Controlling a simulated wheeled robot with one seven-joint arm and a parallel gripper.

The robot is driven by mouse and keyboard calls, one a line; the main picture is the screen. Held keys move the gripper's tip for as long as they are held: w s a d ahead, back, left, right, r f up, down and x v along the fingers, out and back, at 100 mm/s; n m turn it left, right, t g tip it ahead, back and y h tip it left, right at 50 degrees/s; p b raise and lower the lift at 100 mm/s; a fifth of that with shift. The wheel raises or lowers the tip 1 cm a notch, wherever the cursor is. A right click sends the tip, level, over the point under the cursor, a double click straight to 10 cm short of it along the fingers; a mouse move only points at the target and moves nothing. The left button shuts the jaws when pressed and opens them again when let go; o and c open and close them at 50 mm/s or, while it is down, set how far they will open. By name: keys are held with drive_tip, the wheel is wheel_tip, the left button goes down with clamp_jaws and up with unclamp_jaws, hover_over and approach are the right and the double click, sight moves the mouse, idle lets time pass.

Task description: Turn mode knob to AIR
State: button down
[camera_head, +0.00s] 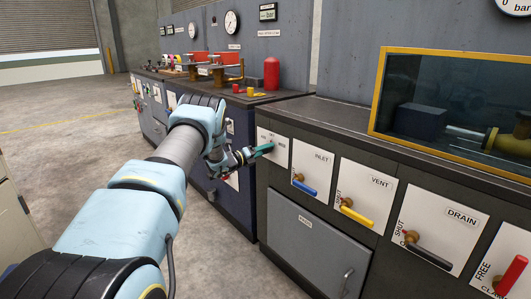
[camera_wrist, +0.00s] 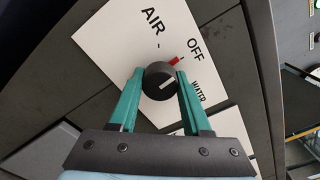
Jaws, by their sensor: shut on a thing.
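The mode knob (camera_wrist: 158,84) is round and black, with a short white line on its face. It sits on a white plate (camera_wrist: 108,38) lettered AIR, OFF and WATER. A red mark (camera_wrist: 175,61) shows beside the knob near OFF; the white line lies toward the right, on the WATER side. My gripper (camera_wrist: 157,80) has its teal fingers on either side of the knob, shut on it. In the head view my gripper (camera_head: 264,150) reaches the small plate (camera_head: 282,152) at the left end of the panel, and the knob is hidden there.
To the right are the INLET valve with a blue lever (camera_head: 304,187), VENT with a yellow lever (camera_head: 356,216), DRAIN with a black lever (camera_head: 430,256) and a red lever (camera_head: 511,275). A yellow-framed window box (camera_head: 376,90) stands on the counter. Open floor lies left.

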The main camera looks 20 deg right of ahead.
drive_tip(key=n+b, duration=0.3)
drive_tip(key=n, duration=0.2)
drive_tip(key=shift+f, duration=0.1)
drive_tip(key=n+b, duration=0.1)
drive_tip(key=n, duration=0.4)
drive_tip(key=shift+n, duration=0.4)
drive_tip(key=shift+a, duration=0.1)
drive_tip(key=shift+c, duration=1.8)
unclamp_jaws()
drive_tip(key=v, duration=1)
drive_tip(key=shift+s+a+b, duration=0.2)
drive_tip(key=shift+a+b, duration=0.05)
drive_tip(key=shift+b, duration=0.05)
